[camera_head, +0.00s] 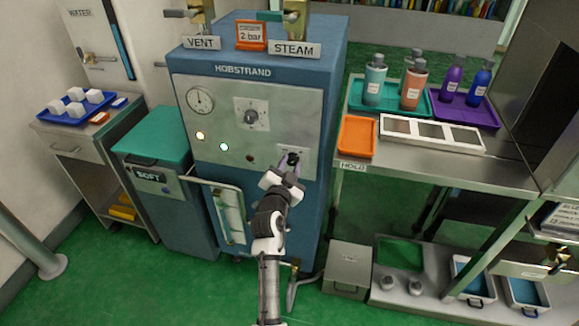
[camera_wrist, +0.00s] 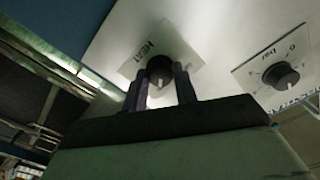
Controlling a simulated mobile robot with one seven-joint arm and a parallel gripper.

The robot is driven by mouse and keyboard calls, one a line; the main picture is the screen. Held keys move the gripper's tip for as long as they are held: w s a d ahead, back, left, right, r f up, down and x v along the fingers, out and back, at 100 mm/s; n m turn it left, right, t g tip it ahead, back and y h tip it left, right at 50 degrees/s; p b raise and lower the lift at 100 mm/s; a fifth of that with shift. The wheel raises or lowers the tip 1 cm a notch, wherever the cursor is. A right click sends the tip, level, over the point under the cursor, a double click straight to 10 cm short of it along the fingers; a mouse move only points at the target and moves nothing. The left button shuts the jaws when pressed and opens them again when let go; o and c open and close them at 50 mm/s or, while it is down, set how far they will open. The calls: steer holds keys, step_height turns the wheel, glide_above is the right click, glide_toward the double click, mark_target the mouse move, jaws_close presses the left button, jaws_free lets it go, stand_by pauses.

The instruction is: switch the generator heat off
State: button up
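The blue generator (camera_head: 262,60) marked HOBSTRAND has a pale front panel (camera_head: 285,105). Its heat switch is a dark round knob (camera_wrist: 160,70) with a light pointer line, on a plate (camera_wrist: 150,55) lettered HEAT in the wrist view. My gripper (camera_head: 289,163) is at the lower right of the panel in the head view and hides most of that switch. In the wrist view its two fingers (camera_wrist: 162,88) stand on either side of the knob, apart from each other. I cannot tell whether they touch it.
A bar dial knob (camera_wrist: 281,75) is beside the heat plate; it also shows mid-panel (camera_head: 251,116). VENT (camera_head: 201,43) and STEAM (camera_head: 294,50) valves are on top. A bottle bench (camera_head: 480,165) stands right.

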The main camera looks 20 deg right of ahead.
steer(key=shift+c, duration=1.1)
steer(key=n, duration=0.8)
steer(key=shift+n, duration=0.3)
steer(key=n+p, duration=0.2)
steer(key=n, duration=0.3)
steer(key=shift+d, duration=0.1)
steer(key=shift+n+p, duration=0.95)
steer(key=shift+n, duration=1.15)
